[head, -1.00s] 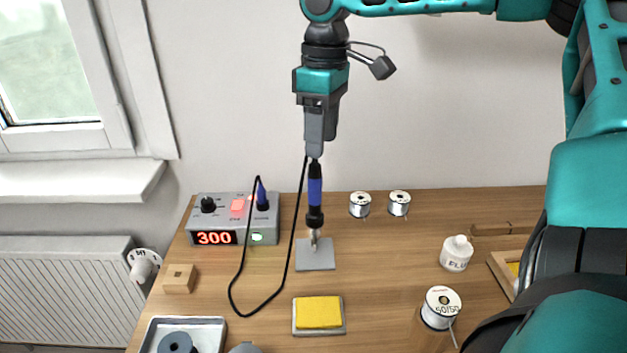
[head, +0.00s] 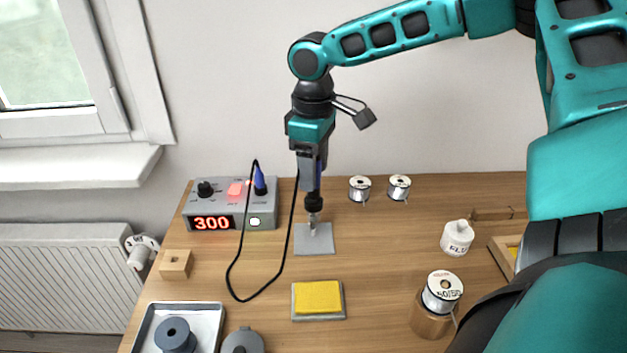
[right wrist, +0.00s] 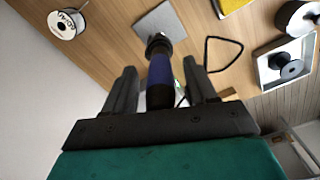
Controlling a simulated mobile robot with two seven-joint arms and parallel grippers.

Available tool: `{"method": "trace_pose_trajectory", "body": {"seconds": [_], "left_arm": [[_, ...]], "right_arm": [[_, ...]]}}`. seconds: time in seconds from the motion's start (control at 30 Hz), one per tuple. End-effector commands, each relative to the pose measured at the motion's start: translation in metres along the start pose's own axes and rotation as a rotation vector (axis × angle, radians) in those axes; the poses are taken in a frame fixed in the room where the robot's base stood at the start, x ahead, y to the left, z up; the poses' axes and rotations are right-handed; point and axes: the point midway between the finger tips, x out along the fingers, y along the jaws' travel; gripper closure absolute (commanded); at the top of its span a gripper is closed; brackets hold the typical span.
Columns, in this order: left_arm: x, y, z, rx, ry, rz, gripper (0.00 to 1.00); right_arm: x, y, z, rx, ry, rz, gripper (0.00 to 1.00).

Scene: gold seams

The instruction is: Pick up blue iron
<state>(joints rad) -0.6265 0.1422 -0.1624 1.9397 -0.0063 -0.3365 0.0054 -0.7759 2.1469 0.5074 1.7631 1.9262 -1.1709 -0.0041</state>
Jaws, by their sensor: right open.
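The blue iron (head: 314,203) stands upright, tip down, over a grey square plate (head: 314,240) on the table. Most of its blue handle is hidden behind my right gripper (head: 309,187) in the head view. In the right wrist view the iron's blue handle (right wrist: 160,72) lies between the two fingers of my right gripper (right wrist: 162,85), with gaps visible on both sides. The right gripper is open around the handle. My left gripper is not in view.
A black cable (head: 233,270) loops over the table beside a grey station (head: 236,208) reading 300. A yellow sponge (head: 318,298) lies in front of the plate. Solder spools (head: 359,188) stand behind.

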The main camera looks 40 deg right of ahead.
Motion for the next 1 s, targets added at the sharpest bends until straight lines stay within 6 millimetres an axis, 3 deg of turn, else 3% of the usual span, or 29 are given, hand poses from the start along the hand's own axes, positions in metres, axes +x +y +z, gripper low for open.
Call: {"method": "trace_pose_trajectory", "body": {"seconds": [0.1,0.37,0.9,1.0], "left_arm": [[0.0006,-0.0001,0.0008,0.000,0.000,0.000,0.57],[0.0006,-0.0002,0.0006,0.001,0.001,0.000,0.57],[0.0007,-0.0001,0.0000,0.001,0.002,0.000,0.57],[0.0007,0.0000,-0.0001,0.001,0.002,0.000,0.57]], "right_arm": [[0.0118,-0.0003,0.0005,-0.001,-0.001,0.000,0.44],[0.0133,-0.0003,0.0003,-0.001,0.001,0.000,0.44],[0.0130,-0.0004,0.0003,-0.001,0.001,0.000,0.95],[0.0130,-0.0004,0.0003,-0.001,0.001,0.000,1.00]]}}
